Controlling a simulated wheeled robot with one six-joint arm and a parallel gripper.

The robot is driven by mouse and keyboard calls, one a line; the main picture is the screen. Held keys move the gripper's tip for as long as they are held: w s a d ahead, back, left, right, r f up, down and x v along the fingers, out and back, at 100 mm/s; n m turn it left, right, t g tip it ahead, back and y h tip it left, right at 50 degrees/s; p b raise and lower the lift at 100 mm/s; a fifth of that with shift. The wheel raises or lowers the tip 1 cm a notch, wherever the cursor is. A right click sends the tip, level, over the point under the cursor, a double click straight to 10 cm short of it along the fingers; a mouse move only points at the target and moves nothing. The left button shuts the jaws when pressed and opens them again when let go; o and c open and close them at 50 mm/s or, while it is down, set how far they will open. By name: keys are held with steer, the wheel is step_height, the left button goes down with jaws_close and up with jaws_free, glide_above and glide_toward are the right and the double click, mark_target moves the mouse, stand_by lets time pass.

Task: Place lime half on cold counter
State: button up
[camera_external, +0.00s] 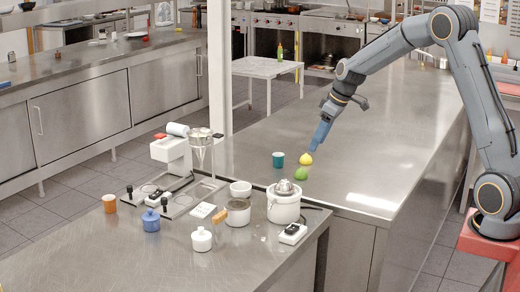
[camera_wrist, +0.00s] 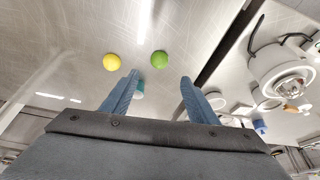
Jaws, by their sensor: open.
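The green lime half (camera_external: 301,173) lies on the long steel counter (camera_external: 375,165), near its front left part, beside a yellow lemon half (camera_external: 305,159). In the wrist view the lime half (camera_wrist: 159,59) is just beyond the fingertips, and the lemon half (camera_wrist: 112,62) is to its left. My gripper (camera_external: 316,146) points down above the lemon half in the external view. Its two blue fingers are apart in the wrist view (camera_wrist: 158,82), with nothing between the tips. The frames do not show which counter is the cold one.
A teal cup (camera_external: 278,160) stands left of the lemon half. Another steel counter (camera_external: 110,65) runs along the left. The long counter's right part is clear.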

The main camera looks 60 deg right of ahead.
steer(key=s+a+f+g, duration=0.1)
steer(key=s+a+f, duration=0.1)
steer(key=s+a, duration=0.4)
steer(key=s+a+f+g, duration=0.1)
steer(key=s+a+f, duration=0.25)
steer(key=a, duration=0.55)
steer(key=s+a+f, duration=0.1)
steer(key=s+a, duration=0.2)
steer(key=s, duration=0.3)
steer(key=s+a+f+g, duration=0.1)
steer(key=s+a+f, duration=0.1)
steer(key=s, duration=0.5)
steer(key=s+a+f+m, duration=0.1)
steer(key=s+a, duration=0.4)
steer(key=s, duration=0.1)
steer(key=shift+s+f+g, duration=0.25)
steer(key=shift+s+g, duration=0.05)
steer(key=shift+s, duration=0.05)
